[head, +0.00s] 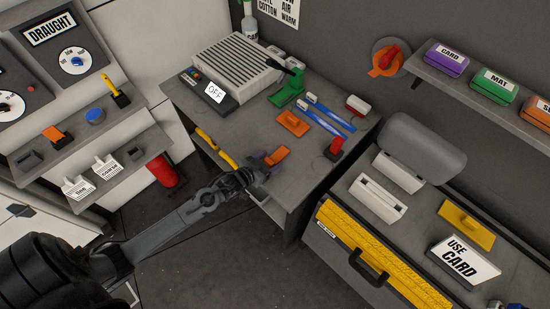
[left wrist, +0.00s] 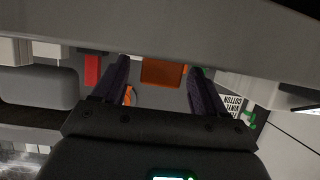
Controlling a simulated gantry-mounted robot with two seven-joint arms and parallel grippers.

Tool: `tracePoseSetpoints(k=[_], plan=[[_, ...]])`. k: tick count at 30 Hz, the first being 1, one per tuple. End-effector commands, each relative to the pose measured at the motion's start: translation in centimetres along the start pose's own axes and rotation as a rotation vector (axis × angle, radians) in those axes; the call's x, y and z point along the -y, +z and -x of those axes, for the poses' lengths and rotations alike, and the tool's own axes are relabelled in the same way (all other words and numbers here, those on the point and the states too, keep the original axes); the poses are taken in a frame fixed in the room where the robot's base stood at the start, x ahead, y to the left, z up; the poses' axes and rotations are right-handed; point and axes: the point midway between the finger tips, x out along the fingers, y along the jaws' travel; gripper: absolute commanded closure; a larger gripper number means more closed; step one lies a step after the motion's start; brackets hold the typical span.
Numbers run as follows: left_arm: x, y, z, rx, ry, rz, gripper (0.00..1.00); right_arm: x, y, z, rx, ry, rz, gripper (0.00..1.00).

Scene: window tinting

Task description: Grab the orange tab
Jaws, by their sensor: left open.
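A small orange tab (head: 277,156) sits at the front edge of the grey workbench in the head view. My left gripper (head: 262,173) is just in front of it, with its fingers pointing toward the tab. In the left wrist view, an orange piece (left wrist: 162,71), which looks like this tab, shows between the tips of my two open dark fingers (left wrist: 159,68). The fingers stand apart on either side of it; I cannot tell whether either touches it. My right gripper is not in view.
The workbench (head: 240,122) also carries an orange block (head: 293,123), blue strips (head: 330,118), a green stand (head: 287,92) and a red-topped piece (head: 336,146). A yellow handle (head: 216,148) is on the bench front, left of my gripper. A yellow-fronted cabinet (head: 372,262) stands right.

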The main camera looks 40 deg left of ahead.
Motion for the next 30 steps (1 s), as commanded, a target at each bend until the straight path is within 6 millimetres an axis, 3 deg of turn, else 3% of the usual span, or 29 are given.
tracePoseSetpoints(k=[9, 20, 30], plan=[[0.0, 0.02, -0.4, 0.0, 0.0, 0.0, 0.29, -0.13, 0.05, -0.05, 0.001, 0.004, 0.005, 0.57], [0.01, 0.0, -0.38, 0.0, 0.0, 0.0, 0.83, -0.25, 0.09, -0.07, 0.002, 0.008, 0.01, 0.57], [0.01, -0.24, -0.3, -0.001, 0.0, 0.0, 0.83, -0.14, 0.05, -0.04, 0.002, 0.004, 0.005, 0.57]])
